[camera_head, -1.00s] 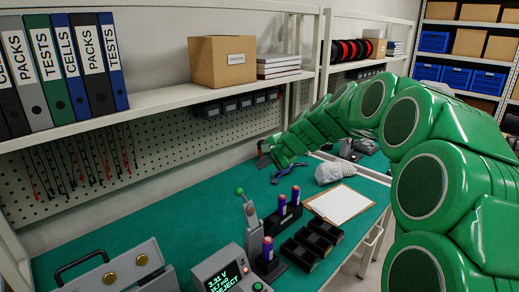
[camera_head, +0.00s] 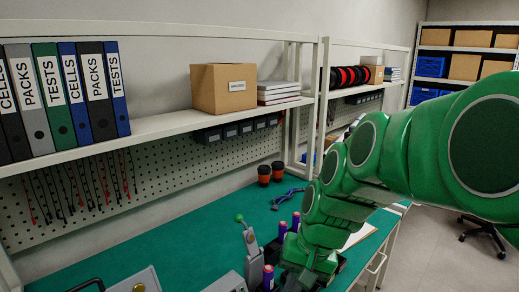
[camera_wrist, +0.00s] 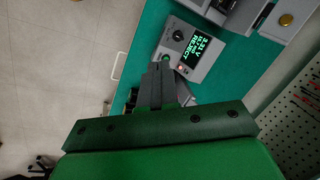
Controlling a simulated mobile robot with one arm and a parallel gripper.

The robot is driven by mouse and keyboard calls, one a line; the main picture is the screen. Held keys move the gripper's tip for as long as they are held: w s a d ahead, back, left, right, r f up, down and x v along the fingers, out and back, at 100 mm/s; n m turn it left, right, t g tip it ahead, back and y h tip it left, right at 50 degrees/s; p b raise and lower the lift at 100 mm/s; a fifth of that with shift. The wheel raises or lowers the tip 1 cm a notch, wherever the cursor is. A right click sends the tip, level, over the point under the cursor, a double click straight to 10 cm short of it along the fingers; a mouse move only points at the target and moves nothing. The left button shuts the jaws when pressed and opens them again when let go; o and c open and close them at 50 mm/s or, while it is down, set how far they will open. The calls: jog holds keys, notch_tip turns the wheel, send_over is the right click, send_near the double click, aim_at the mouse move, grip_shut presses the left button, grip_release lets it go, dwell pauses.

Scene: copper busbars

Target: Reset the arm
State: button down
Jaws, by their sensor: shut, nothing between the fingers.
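My green arm (camera_head: 400,150) reaches in from the right in the head view and bends down over the right part of the bench. Its end is low in that view, near the purple cells (camera_head: 283,231), and my gripper's fingertips cannot be made out there. In the wrist view my gripper (camera_wrist: 160,72) is shut with its dark fingers together and nothing between them. The fingers point toward a grey tester (camera_wrist: 197,48) with a lit green display reading REJECT. I cannot tell how high the fingers are above the bench.
The teal bench (camera_head: 190,240) is mostly clear at left. A lever device (camera_head: 252,255) stands near the arm's end. Two orange-and-black cups (camera_head: 264,176) stand at the back. A shelf (camera_head: 160,128) with binders and a cardboard box (camera_head: 224,90) hangs above. The clipboard (camera_head: 358,236) is partly hidden.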

jog(key=s+d+f+n+g+h, duration=0.1)
jog(key=s+d, duration=0.3)
jog(key=s, duration=0.5)
jog(key=s+d+f+g+h, duration=0.1)
jog(key=s+d, duration=0.3)
jog(key=s, duration=0.5)
jog(key=shift+s+d+f+n+h, duration=0.2)
jog(key=shift+f+n+h, duration=0.3)
jog(key=shift+f, duration=0.4)
